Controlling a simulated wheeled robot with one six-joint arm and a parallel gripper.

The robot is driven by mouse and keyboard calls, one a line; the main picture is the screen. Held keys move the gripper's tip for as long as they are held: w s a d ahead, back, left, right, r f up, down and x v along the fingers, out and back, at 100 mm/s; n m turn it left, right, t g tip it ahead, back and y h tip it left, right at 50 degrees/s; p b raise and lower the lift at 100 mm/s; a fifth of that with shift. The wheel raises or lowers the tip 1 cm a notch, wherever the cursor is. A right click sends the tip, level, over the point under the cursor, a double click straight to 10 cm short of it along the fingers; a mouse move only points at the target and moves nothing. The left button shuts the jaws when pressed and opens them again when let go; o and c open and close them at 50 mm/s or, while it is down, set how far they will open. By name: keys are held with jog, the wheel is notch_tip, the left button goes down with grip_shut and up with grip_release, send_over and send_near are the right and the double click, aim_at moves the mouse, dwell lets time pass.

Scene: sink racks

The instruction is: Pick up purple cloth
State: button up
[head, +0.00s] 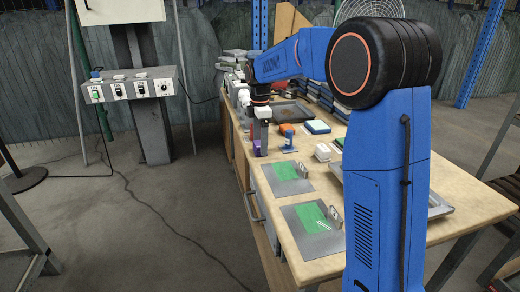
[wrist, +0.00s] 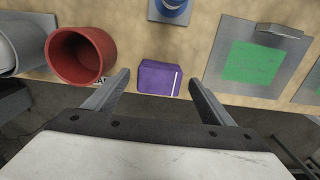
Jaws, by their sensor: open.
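The purple cloth (wrist: 159,78) shows in the wrist view as a small folded block with a pale stripe at its right edge. It lies on the wooden table near the table's edge. My gripper (wrist: 158,84) is open, with one finger on each side of the cloth in the picture and nothing held. I cannot tell how high the fingers are above it. In the head view my gripper (head: 259,143) is over the table's left edge, and the cloth is mostly hidden there.
A red cup (wrist: 80,55) is left of the cloth, with a grey container (wrist: 22,45) beyond it. A blue object (wrist: 170,8) stands behind the cloth. A metal plate with a green square (wrist: 252,62) is to the right.

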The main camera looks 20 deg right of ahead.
jog(key=shift+f, duration=0.85)
jog(key=c, duration=1.2)
jog(key=shift+o, duration=0.2)
jog(key=shift+r, duration=0.15)
notch_tip(320, 180, up, 10)
jog(key=shift+f, duration=0.1)
